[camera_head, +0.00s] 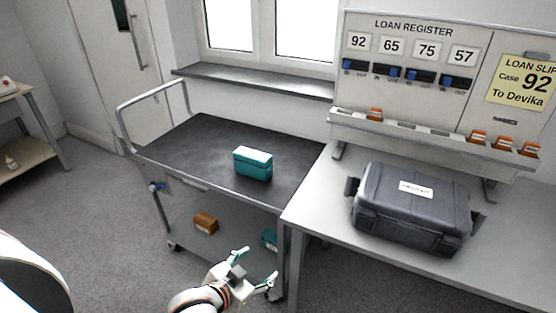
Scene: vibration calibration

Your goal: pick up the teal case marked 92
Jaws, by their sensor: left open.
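A teal case (252,164) sits closed on the dark top of the trolley (205,140), near its middle right. No number can be read on it. Part of another teal thing (268,239) shows on the trolley's lower shelf, partly hidden by the trolley's leg; its marking cannot be read. My left gripper (254,267) is open and empty, low in front of the trolley and apart from both teal things. My right gripper is not in view.
An orange-brown case (205,222) is on the lower shelf. A large grey case (412,207) stands on the table (325,205) at right. Behind it, the loan register board (412,62) carries a slip reading "Case 92 To Devika". The trolley top around the teal case is clear.

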